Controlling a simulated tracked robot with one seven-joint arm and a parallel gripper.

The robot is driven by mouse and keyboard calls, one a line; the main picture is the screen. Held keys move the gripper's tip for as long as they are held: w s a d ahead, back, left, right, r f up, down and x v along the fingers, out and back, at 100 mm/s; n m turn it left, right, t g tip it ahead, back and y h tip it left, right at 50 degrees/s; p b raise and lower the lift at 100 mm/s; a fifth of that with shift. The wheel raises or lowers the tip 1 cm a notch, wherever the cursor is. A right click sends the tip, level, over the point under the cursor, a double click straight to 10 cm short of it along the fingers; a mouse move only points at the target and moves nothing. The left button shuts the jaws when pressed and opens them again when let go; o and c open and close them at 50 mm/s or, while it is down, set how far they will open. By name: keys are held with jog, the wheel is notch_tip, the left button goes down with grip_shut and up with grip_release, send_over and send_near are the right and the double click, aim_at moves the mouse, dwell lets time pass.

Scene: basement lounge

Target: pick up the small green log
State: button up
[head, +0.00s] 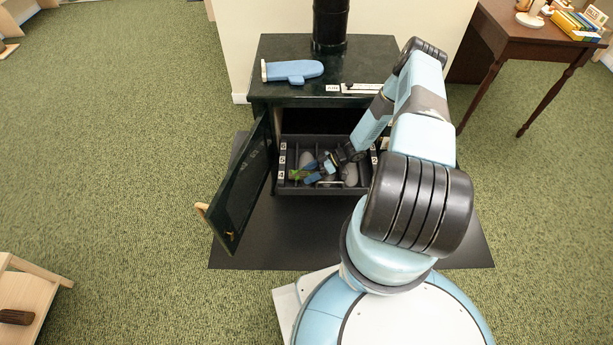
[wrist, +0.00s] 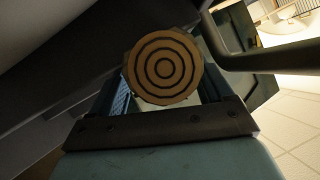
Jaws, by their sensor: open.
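The small green log (head: 296,174) is a small green shape at the left part of the dark slotted tray (head: 284,189) in the open stove, just beyond my fingertips in the head view. In the wrist view a round tan log end (wrist: 162,68) with dark rings appears between my two fingers; its side colour is hidden there. My gripper (head: 312,171) is open, its blue fingers low over the tray and pointing left at the green log. I cannot tell whether the fingers touch it.
The stove door (head: 241,190) stands open at the left. Several grey lumps (head: 350,174) lie in the tray beside my gripper. A blue mitt (head: 292,71) lies on the stove top (head: 365,60). A brown table (head: 520,32) stands at the right.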

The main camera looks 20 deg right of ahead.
jog(key=c, duration=1.2)
